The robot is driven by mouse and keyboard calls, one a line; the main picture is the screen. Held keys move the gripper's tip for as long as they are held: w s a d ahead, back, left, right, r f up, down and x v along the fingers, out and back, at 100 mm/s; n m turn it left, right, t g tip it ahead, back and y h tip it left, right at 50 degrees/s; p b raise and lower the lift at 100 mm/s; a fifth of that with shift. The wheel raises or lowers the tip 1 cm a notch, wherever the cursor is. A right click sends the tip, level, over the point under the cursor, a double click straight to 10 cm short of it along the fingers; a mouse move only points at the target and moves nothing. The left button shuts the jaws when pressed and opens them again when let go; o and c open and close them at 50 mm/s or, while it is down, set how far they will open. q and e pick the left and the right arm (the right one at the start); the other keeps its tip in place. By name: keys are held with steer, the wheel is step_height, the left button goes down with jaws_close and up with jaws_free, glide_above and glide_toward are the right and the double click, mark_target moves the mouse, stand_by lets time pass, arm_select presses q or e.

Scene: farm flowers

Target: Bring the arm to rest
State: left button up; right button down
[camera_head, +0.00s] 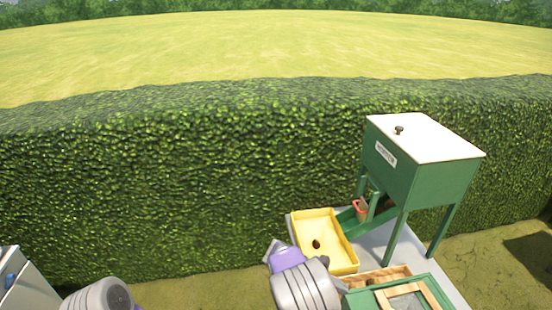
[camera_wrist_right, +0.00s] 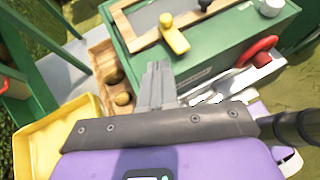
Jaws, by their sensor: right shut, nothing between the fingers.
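My right gripper (camera_wrist_right: 157,78) is shut and empty in the right wrist view. Its grey fingers lie together, in front of a wooden tray (camera_wrist_right: 101,62) and a green box with a wooden frame (camera_wrist_right: 180,52). In the head view my right wrist with its purple housing (camera_head: 287,258) is low in the middle, in front of the yellow tray (camera_head: 345,262). The fingertips are mostly hidden there by the wrist. Part of my left arm shows at the bottom left edge; its gripper is out of view.
A green hopper with a white lid (camera_head: 425,138) stands on legs on a grey table (camera_head: 376,240). The yellow tray holds a small dark brown object (camera_head: 316,244). The green box (camera_head: 440,293) is at the lower right. A hedge (camera_head: 180,190) runs behind.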

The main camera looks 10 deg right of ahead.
steer(key=s+a+f+m+y+b, duration=0.15)
steer(key=s+f+y, duration=0.3)
steer(key=f, duration=0.65)
steer(key=s+a+f+m+y+b, duration=0.1)
steer(key=s+f+m+y+b, duration=0.3)
steer(key=f, duration=0.7)
steer(key=s+a+f+m+t+y+b, duration=0.4)
steer(key=s+a+f+m+y, duration=0.3)
steer(key=s+a+f+m, duration=0.4)
steer(key=shift+s+m+b, duration=0.25)
steer(key=shift+m+b, duration=0.2)
steer(key=shift+b, duration=0.35)
